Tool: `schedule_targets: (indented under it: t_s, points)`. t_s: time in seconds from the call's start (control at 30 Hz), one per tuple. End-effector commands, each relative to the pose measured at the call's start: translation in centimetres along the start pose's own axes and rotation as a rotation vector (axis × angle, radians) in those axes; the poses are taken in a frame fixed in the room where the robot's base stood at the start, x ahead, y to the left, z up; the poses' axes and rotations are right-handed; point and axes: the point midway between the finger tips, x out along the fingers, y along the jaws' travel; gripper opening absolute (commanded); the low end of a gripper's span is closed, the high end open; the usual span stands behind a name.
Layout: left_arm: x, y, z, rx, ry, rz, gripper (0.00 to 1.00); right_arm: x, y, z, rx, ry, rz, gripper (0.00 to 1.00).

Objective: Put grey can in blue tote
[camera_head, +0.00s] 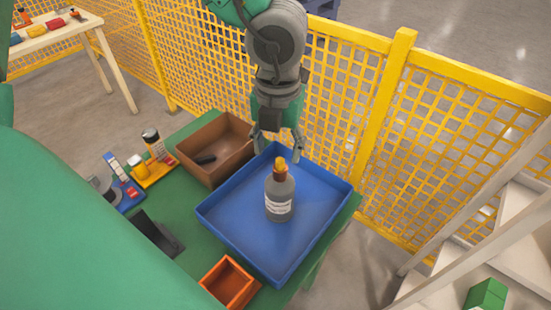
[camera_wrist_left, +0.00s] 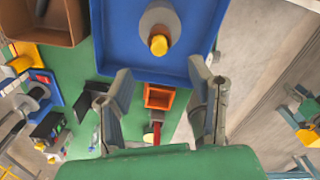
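The grey can (camera_head: 280,197) is a grey bottle-like container with a white label and a yellow top. It stands upright inside the shallow blue tote (camera_head: 318,235). In the wrist view the can (camera_wrist_left: 150,18) shows from above, with the tote (camera_wrist_left: 112,42) around it. My left gripper (camera_head: 279,146) hangs over the tote's far corner, beyond the can and apart from it. Its two fingers are spread with nothing between them, which also shows in the wrist view (camera_wrist_left: 160,82). My right gripper is not in view.
A brown box (camera_head: 195,168) with a dark item inside stands left of the tote. A small orange bin (camera_head: 228,285) sits near its front. Several bottles and small coloured trays (camera_head: 155,177) lie at left. A yellow mesh fence (camera_head: 335,80) runs behind the green table.

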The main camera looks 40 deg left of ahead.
Motion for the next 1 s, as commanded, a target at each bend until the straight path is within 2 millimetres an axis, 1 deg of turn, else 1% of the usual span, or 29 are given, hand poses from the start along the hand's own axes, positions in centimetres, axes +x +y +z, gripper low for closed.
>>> schedule_targets:
  t_s: [0.03, 0.1, 0.2, 0.3, 0.73, 1.0]
  points:
    - [-1.2, 0.1, 0.1, -0.001, -0.001, -0.004, 0.48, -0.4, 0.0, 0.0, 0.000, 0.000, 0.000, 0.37]
    - [-2.2, 0.2, 0.2, -0.002, 0.000, -0.005, 0.48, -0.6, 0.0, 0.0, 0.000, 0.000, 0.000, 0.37]
    - [-3.3, 0.3, 0.2, -0.001, 0.002, -0.005, 0.48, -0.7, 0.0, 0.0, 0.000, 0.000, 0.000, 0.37]
    - [-3.9, 0.4, 0.2, -0.001, 0.002, -0.005, 0.48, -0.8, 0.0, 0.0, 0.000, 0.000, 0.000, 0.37]
    - [-4.1, 0.0, 0.0, 0.000, 0.001, 0.000, 0.48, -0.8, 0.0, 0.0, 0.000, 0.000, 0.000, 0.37]
    - [-4.1, 0.3, 0.1, 0.000, 0.002, -0.002, 0.48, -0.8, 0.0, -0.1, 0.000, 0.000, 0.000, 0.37]
